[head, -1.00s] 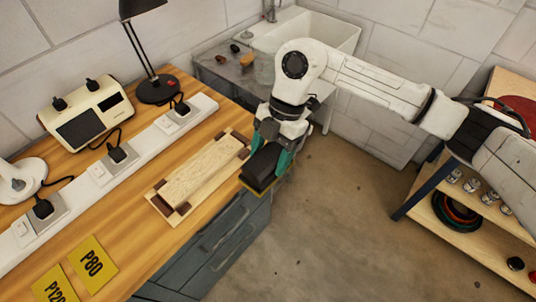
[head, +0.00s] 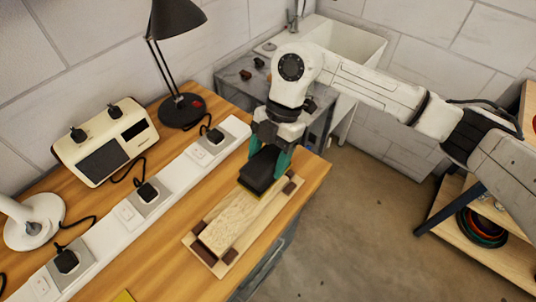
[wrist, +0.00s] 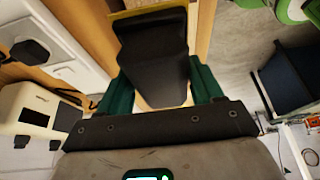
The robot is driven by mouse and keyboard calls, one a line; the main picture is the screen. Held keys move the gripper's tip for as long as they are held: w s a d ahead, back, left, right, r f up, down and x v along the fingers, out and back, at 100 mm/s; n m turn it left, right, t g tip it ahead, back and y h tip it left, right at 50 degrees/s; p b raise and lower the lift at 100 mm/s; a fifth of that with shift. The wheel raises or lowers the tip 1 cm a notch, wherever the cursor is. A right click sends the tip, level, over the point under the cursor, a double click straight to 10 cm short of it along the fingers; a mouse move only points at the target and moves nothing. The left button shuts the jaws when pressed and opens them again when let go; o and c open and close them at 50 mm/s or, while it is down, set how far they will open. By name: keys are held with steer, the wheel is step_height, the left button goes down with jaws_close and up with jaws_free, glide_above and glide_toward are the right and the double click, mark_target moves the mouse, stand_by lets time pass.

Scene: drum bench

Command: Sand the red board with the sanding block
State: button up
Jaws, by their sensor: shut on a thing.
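My gripper (head: 268,164) has teal fingers shut on a black sanding block (head: 259,174) with a yellow underside. The block also shows in the wrist view (wrist: 152,62), between the fingers. A pale, bare-wood board (head: 232,222) lies in a light wooden holder (head: 268,225) with dark brown corner blocks on the bench. It does not look red. The block is over the board's far end and hides part of it. I cannot tell whether the block touches the board.
A white power strip (head: 125,212) with plugs runs beside the holder. A cream device (head: 107,145), a black lamp (head: 180,108) and a white lamp base (head: 35,222) stand behind it. The bench's right edge is close to the holder. A white sink (head: 350,45) is at the back.

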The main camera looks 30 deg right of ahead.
steer(key=shift+f+b, duration=1.75)
steer(key=shift+f, duration=0.7)
steer(key=shift+f, duration=0.35)
steer(key=shift+s, duration=0.1)
